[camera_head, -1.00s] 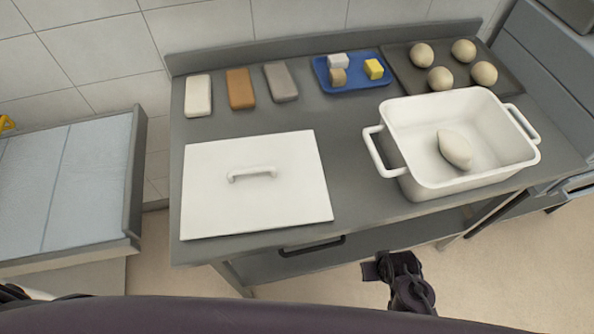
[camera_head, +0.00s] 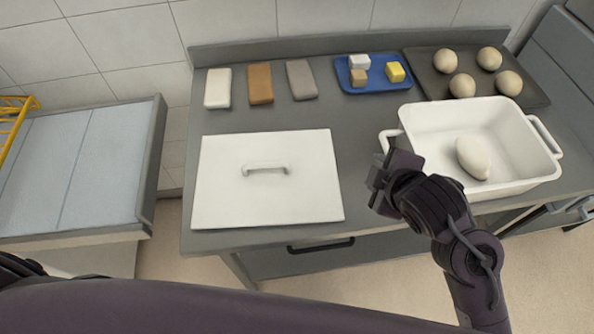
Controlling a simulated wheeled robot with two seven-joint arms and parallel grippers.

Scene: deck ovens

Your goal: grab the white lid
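The white lid (camera_head: 268,200) is a flat square plate with a raised handle (camera_head: 266,168) on top. It lies flat at the front left of the grey counter. My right gripper (camera_head: 378,182) is raised at the counter's front edge, to the right of the lid and apart from it, in front of the white container. Its fingers are small and dark, and I cannot tell whether they are open or shut. My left gripper is not in view; only a dark part of my arm shows at the lower left edge.
A white two-handled container (camera_head: 511,178) holding a dough ball (camera_head: 473,157) stands at the right. Behind are three blocks, a blue tray (camera_head: 381,86) with small cubes and a dark tray (camera_head: 429,80) with several dough balls. Bare counter lies between lid and container.

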